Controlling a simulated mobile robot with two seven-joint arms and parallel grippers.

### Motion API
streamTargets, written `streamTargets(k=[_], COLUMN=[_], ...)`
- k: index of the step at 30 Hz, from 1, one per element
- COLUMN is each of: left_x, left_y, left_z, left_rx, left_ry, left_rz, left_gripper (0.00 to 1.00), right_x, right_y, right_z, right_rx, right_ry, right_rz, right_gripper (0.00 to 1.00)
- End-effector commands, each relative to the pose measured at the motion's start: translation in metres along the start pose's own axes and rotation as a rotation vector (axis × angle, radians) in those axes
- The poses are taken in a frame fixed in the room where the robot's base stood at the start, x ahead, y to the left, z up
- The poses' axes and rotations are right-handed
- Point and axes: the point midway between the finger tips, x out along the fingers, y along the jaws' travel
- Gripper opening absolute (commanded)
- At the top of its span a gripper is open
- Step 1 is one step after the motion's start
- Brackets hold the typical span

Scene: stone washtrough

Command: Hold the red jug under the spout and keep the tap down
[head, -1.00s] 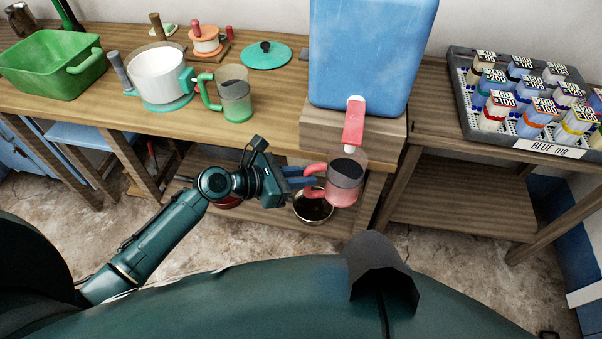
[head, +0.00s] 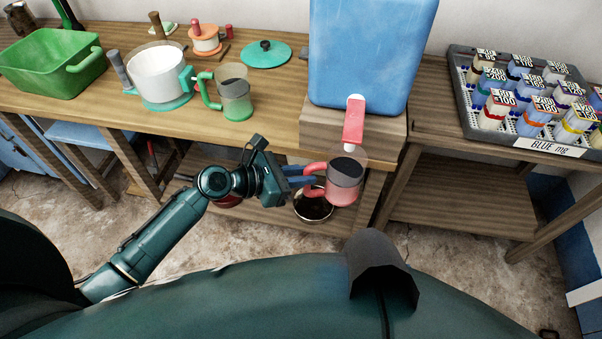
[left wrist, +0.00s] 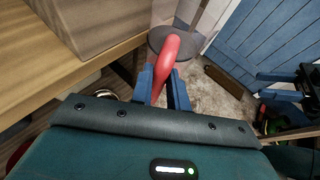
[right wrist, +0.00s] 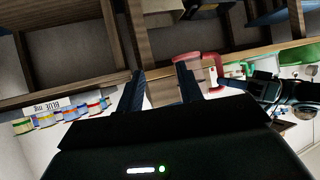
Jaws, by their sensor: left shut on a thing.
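The red jug (head: 343,192) has clear walls with a dark grey band, and hangs in front of the wooden stand, below the red tap lever (head: 353,122) of the blue tank (head: 370,55). My left gripper (head: 303,180) is shut on the jug's red handle, which also shows between its blue fingers in the left wrist view (left wrist: 168,65). The jug looks about upright. My right gripper (right wrist: 160,70) is open and empty in the right wrist view, apart from the lever in the head view.
A green-handled jug (head: 235,98), a white pot (head: 158,72) and a green tub (head: 50,65) stand on the bench to the left. A tray (head: 465,110) of several labelled bottles is at right. A bowl (head: 313,208) sits on the shelf below the jug.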

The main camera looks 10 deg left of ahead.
Motion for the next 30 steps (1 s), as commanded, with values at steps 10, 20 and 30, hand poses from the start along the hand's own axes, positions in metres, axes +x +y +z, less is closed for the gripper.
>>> streamTargets(k=[10, 20, 30], left_x=[0.0, 0.0, 0.0], left_y=[0.0, 0.0, 0.0], left_z=[0.001, 0.001, 0.001], left_rx=[0.0, 0.0, 0.0], left_ry=[-0.001, -0.001, -0.001], left_rz=[0.0, 0.0, 0.0], left_gripper=[0.0, 0.0, 0.0], right_x=[0.003, 0.06, 0.103], right_y=[-0.002, 0.001, -0.004], right_z=[-0.004, -0.053, -0.154], right_rx=[0.011, -0.017, -0.17], right_ry=[0.004, -0.043, -0.13], right_rz=[-0.004, -0.132, -0.406], right_gripper=[0.27, 0.0, 0.0])
